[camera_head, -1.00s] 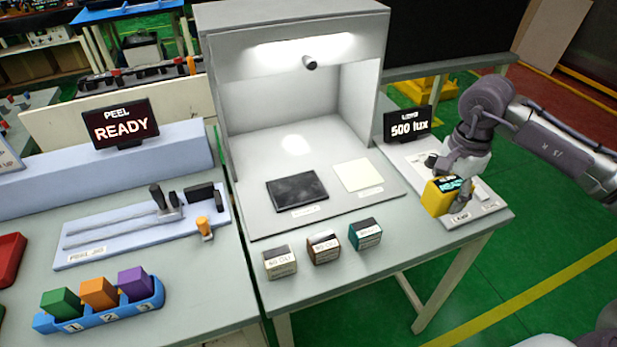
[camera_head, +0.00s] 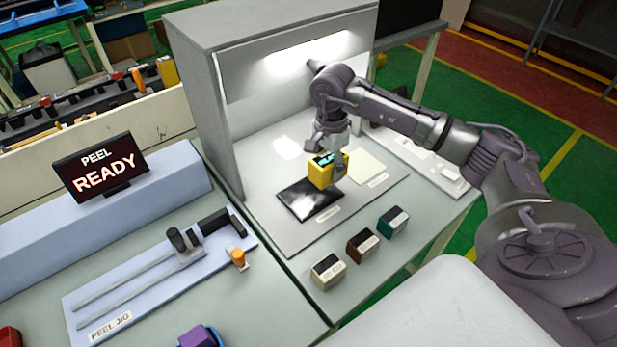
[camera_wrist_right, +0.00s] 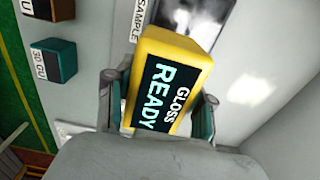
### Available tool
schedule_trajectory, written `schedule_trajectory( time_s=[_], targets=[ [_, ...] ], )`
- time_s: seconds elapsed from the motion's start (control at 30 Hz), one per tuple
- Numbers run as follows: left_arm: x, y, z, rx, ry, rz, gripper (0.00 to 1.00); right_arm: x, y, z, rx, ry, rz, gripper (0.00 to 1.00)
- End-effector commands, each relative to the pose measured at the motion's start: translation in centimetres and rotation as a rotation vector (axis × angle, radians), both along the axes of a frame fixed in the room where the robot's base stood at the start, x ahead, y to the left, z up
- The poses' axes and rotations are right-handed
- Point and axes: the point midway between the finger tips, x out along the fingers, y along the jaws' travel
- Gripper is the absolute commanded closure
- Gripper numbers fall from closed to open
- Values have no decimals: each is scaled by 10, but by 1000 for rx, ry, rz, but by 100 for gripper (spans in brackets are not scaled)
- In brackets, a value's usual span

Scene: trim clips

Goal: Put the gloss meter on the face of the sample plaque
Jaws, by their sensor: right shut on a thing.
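My right gripper (camera_head: 333,150) is shut on the yellow gloss meter (camera_head: 321,172) and holds it inside the light booth. The meter's dark display reads GLOSS READY in the right wrist view (camera_wrist_right: 165,92). The glossy black sample plaque (camera_head: 303,203) lies flat on the booth floor, just below and left of the meter in the head view. The meter covers its upper right corner; I cannot tell whether they touch. In the right wrist view the plaque (camera_wrist_right: 208,22) shows partly behind the meter, beside a SAMPLE label. My left gripper is not in view.
A cream tile (camera_head: 366,166) lies right of the plaque. Several small labelled blocks, including a teal one (camera_head: 393,221), stand in front of the booth. The booth's side wall (camera_head: 203,110) and the peel jig (camera_head: 160,270) are on the left.

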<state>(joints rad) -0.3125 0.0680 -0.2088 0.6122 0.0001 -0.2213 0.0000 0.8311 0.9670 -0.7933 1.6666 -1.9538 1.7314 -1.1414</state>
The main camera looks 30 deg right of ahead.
Motion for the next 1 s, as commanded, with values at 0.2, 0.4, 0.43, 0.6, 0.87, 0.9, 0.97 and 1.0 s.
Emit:
schedule_trajectory(
  time_s=[0.2, 0.4, 0.43, 0.6, 0.87, 0.9, 0.97, 1.0],
  targets=[
    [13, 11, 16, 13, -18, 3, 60, 22, 28, -18, 2, -1, -1, 91],
    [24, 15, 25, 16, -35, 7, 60, 24, 31, -34, 0, 4, -3, 91],
    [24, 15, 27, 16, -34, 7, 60, 24, 32, -38, 0, 3, -3, 91],
    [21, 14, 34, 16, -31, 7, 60, 25, 31, -60, 1, 1, -3, 91],
    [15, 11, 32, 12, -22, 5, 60, 25, 31, -64, -1, -2, -1, 91],
    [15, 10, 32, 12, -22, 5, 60, 25, 31, -64, -1, -2, -1, 91],
    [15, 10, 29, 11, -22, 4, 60, 25, 31, -67, -1, -2, -1, 91],
    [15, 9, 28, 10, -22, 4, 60, 25, 31, -68, -1, -2, -1, 91]
  ],
)
